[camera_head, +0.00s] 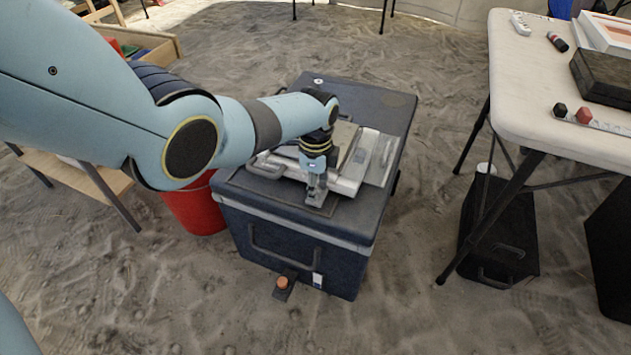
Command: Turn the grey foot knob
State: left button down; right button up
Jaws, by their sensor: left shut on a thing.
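My left gripper (316,193) points down at the near edge of a white and grey instrument (350,180) on the lid of a dark blue box (290,212). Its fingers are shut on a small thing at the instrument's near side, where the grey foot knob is. The fingers mostly hide the knob, so its turn cannot be seen. My left wrist and forearm cover part of the instrument's left and far side. My right gripper is not in view.
A red bucket (194,208) stands close left of the box, beside a wooden table. A white folding table (545,85) with small items stands at the right, with a black case (500,232) below it. A small orange-topped piece (283,284) is at the box's front base. Sandy floor is clear in front.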

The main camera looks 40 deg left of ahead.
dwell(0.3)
pick_arm(q)
jog(key=c, duration=1.1)
grip_release()
notch_tip(320, 180, up, 12)
